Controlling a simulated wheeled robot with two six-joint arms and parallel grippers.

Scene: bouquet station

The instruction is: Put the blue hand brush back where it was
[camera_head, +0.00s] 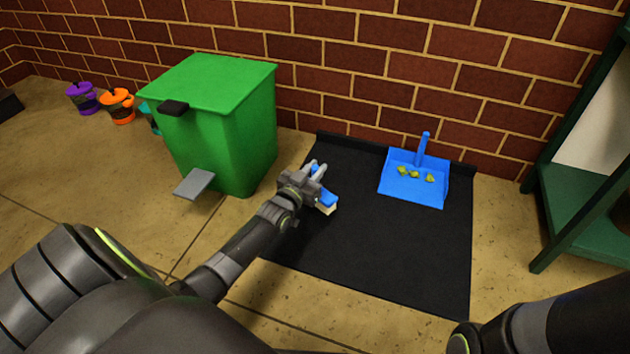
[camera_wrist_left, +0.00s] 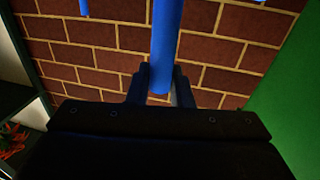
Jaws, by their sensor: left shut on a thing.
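My left gripper (camera_head: 316,171) is shut on the blue hand brush (camera_head: 327,199) and holds it over the left part of the black mat (camera_head: 390,245). The brush has a blue body with pale bristles at its lower end. In the left wrist view the blue handle (camera_wrist_left: 165,45) stands between the two fingers (camera_wrist_left: 160,88). I cannot tell whether the bristles touch the mat. A blue dustpan (camera_head: 414,192) lies on the mat to the right of the brush, with several yellow-green bits in it. My right gripper is not in view.
A green pedal bin (camera_head: 228,130) stands left of the mat. Purple (camera_head: 82,97) and orange (camera_head: 118,105) buckets stand along the brick wall at the far left. A green shelf (camera_head: 585,215) stands at the right. The mat's middle and front are clear.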

